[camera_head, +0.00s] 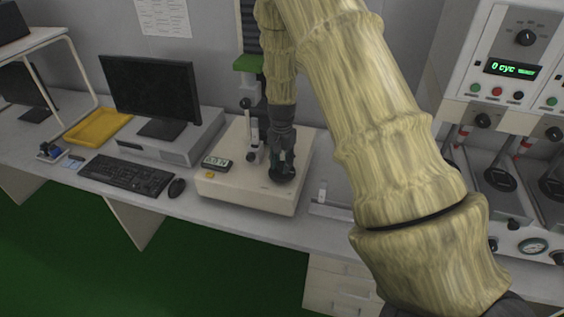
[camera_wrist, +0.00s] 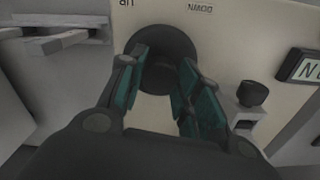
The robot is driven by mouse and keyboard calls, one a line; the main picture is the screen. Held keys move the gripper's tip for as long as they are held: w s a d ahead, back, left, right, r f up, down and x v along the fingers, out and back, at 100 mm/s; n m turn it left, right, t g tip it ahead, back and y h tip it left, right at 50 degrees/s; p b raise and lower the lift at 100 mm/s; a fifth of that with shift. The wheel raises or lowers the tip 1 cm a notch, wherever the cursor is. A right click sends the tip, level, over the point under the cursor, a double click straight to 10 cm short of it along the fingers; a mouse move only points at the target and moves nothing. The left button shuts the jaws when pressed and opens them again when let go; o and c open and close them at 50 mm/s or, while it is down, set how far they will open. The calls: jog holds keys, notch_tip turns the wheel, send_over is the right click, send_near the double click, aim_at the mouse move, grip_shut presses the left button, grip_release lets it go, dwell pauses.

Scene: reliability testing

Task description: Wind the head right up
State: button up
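A cream test stand (camera_head: 225,189) sits on the bench, with a dark column and a green part (camera_head: 247,63) high on it; whether that is the head I cannot tell. A round black knob (camera_wrist: 165,48) is on the stand's cream face. My gripper (camera_head: 284,168) points down at the knob in the head view and hides most of it. In the wrist view the teal fingers of my gripper (camera_wrist: 165,65) are spread apart, one over each side of the knob. I see no clear contact.
A small display (camera_head: 216,163) and a dark fixture stand left of my gripper. A keyboard (camera_head: 127,175), mouse (camera_head: 177,188), monitor (camera_head: 150,88) and yellow tray (camera_head: 97,126) lie further left. A machine panel (camera_head: 507,65) reading "0 cyc" stands at right.

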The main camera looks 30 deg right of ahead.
aim_at(282, 164)
jog(key=o, duration=0.4)
jog(key=shift+c, duration=0.2)
notch_tip(282, 164, up, 12)
dwell(0.4)
dwell(0.4)
